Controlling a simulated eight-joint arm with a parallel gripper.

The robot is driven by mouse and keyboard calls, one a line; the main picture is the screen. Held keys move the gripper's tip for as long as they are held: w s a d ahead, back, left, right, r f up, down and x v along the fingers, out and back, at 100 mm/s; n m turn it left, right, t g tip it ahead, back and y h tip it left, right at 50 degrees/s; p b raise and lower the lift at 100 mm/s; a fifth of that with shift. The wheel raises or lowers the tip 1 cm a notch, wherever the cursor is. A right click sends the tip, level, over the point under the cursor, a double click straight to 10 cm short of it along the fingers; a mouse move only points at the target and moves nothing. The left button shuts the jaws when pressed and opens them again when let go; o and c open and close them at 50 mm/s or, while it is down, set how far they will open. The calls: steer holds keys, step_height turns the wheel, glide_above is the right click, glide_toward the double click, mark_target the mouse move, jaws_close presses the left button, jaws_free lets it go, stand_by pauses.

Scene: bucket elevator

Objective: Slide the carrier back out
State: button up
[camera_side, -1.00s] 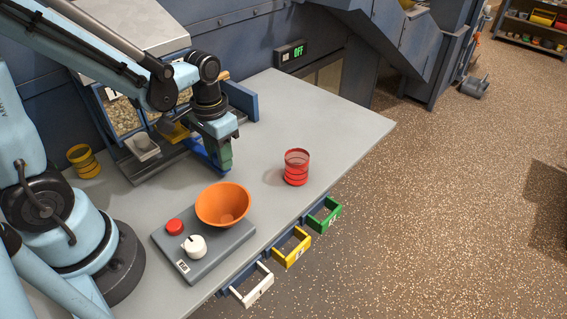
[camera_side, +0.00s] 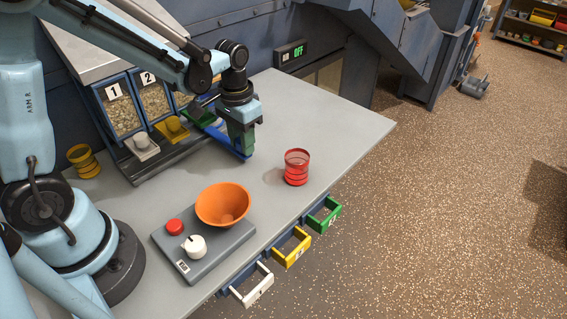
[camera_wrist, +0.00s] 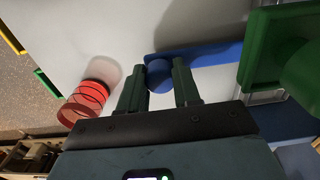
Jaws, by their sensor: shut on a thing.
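The blue carrier shows as a long flat bar (camera_side: 224,141) at the front of the bin row, with a round blue knob (camera_wrist: 160,75) at its outer end. My gripper (camera_side: 244,148) is at that outer end, over the table. In the wrist view the two dark green fingers of my gripper (camera_wrist: 160,84) stand on either side of the knob and are shut on it. The bar runs from the knob past a green dispenser part (camera_wrist: 268,50). The carrier's inner end is hidden behind my gripper and the dispensers.
Bins 1 (camera_side: 121,110) and 2 (camera_side: 154,98) stand behind a white (camera_side: 143,148) and a yellow dispenser (camera_side: 173,128). The table's right part is clear.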

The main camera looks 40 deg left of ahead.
steer(key=shift+w, duration=2.35)
steer(key=shift+s, duration=0.2)
steer(key=o, duration=0.8)
steer(key=shift+r, duration=6)
steer(key=shift+s, duration=0.1)
